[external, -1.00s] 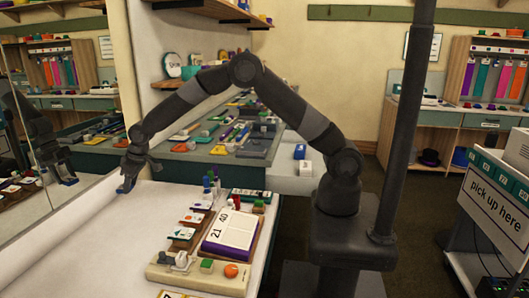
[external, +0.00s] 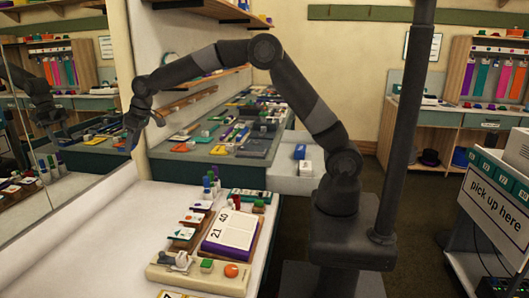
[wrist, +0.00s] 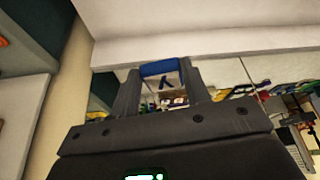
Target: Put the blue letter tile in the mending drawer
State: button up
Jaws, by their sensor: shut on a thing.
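My gripper (external: 131,146) is shut on the blue letter tile, held in the air above the far left part of the white counter (external: 95,225). In the wrist view the tile (wrist: 160,68) shows as a blue edge between the two fingertips, with a pale face and a dark mark below it. In the external view the tile is too small and dark to make out clearly. No drawer labelled for mending can be read. A white drawer-like surface (external: 285,184) juts out by the green workbench, with a blue-and-white box (external: 300,152) at its back.
A mirror (external: 30,170) stands along the left and reflects my arm. The workbench (external: 205,150) behind holds many small items. A calendar block (external: 230,230), stamps and small blocks crowd the counter's right side. The counter's left part is clear.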

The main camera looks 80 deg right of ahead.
notch_tip(320, 180, up, 6)
jog(key=s+d+f+m+h, duration=0.15)
jog(key=d+m, duration=0.25)
jog(key=d, duration=0.9)
jog(key=s+d+f+m+h, duration=0.1)
jog(key=s+d+m+h, duration=0.2)
jog(key=d, duration=0.9)
jog(key=s+d+m+g, duration=0.2)
jog(key=s+d+m, duration=0.45)
jog(key=d, duration=0.55)
jog(key=s+d+m+g, duration=0.2)
jog(key=s+d+m, duration=0.3)
jog(key=s+d, duration=0.45)
notch_tip(320, 180, up, 2)
jog(key=m+g+y, duration=0.4)
jog(key=m+g, duration=0.1)
jog(key=m, duration=1.5)
send_over(315, 165)
jog(key=w, duration=0.2)
jog(key=f, duration=3.6)
jog(key=shift+s+d+f, duration=0.35)
jog(key=shift+f, duration=0.05)
